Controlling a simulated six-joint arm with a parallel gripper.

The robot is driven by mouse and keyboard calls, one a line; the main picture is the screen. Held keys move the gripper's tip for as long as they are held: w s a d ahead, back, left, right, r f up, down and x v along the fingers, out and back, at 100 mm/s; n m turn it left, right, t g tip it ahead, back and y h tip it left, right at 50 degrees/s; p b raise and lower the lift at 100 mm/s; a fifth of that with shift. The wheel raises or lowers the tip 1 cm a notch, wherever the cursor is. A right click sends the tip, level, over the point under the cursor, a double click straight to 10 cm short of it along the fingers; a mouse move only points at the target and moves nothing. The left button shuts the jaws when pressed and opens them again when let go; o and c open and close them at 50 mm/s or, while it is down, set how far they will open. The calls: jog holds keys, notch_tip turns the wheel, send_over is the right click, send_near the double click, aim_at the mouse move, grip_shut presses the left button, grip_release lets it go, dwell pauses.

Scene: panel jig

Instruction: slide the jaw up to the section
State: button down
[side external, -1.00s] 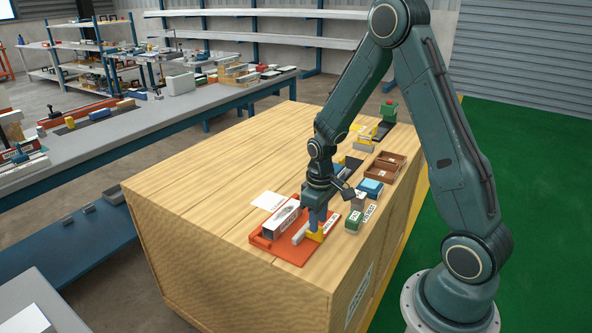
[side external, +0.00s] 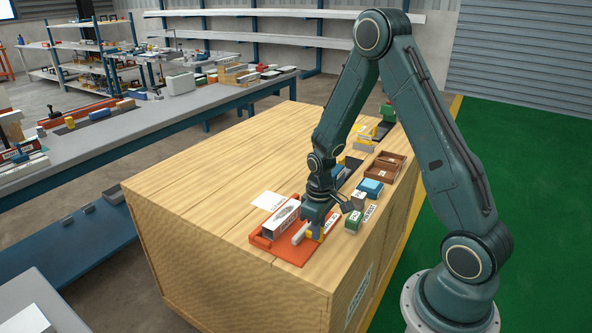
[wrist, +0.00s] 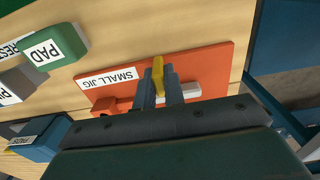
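The orange-red small jig (side external: 294,255) lies flat near the front corner of the wooden bench; its plate and label show in the wrist view (wrist: 215,62). A long white section (side external: 281,220) lies along the jig's left side. A pale grey bar, apparently the jaw (side external: 301,233), lies to its right with a gap between; part of it shows in the wrist view (wrist: 188,91). A yellow grip piece (wrist: 158,68) stands at the jaw. My gripper (wrist: 160,88) is down at it, one finger on each side with no gap seen. Its fingertips are partly hidden.
A green PAD block (side external: 354,220) and a grey block stand close to the right of the jig. A blue block (side external: 370,187) and brown trays (side external: 385,166) are farther back. A white sheet (side external: 267,201) lies behind the section. The bench's left side is clear.

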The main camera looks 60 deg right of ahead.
aim_at(302, 228)
jog(key=shift+w, duration=2.45)
jog(key=c, duration=1.5)
grip_release()
jog(key=shift+r, duration=0.2)
jog(key=shift+r, duration=6.7)
jog(key=shift+r, duration=0.1)
